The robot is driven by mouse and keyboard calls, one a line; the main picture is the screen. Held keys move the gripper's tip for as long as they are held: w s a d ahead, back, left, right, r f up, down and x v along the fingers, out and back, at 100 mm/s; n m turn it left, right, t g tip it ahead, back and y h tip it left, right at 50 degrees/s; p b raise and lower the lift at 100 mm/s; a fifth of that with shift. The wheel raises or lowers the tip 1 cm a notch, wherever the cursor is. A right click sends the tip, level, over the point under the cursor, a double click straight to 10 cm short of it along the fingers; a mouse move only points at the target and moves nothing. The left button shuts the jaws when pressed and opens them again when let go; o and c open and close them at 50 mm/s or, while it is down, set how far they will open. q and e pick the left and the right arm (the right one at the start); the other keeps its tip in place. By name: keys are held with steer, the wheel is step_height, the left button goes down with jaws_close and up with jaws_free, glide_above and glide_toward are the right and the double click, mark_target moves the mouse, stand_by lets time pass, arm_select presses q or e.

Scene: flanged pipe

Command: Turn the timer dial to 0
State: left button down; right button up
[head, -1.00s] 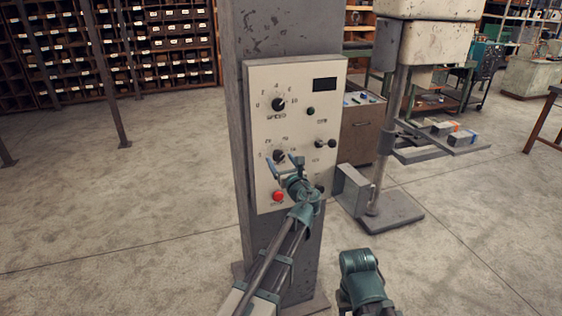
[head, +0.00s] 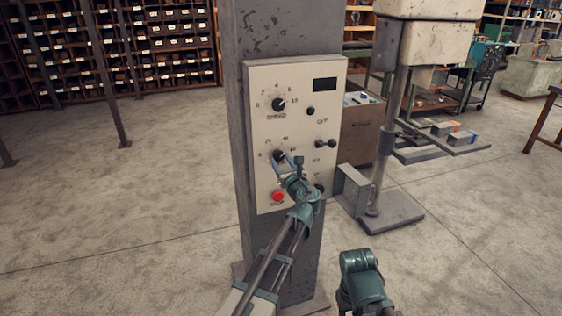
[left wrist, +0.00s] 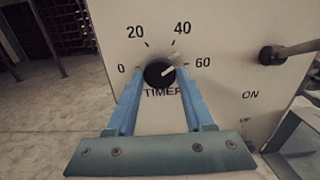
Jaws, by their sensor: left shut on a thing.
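The timer dial (left wrist: 159,73) is a round black knob with a white pointer line, on the lower part of a cream panel. In the left wrist view its line points to the upper right, between the 40 and 60 marks and nearer 60. The 0 mark (left wrist: 122,69) is at the dial's left. My left gripper (left wrist: 159,82) has its two blue fingers shut on the dial, one at each side. In the head view the gripper (head: 286,157) partly hides the dial (head: 279,155). My right gripper is not in view; only part of that arm shows.
The panel (head: 258,130) is on a grey column (head: 240,150). A speed dial (head: 278,105) is above, a red stop button (head: 278,196) below, and a toggle lever (head: 325,143) to the right. A grey box (head: 352,188) juts out at lower right.

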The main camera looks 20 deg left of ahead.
arm_select(q)
steer(key=n, duration=0.7)
steer(key=shift+d+n, duration=0.1)
steer(key=shift+n, duration=0.2)
steer(key=n, duration=0.3)
steer(key=shift+n, duration=0.3)
steer(key=n, duration=0.3)
steer(key=shift+n, duration=0.4)
steer(key=n, duration=0.7)
steer(key=shift+r, duration=0.1)
steer(key=n, duration=0.3)
steer(key=shift+n, duration=2.3)
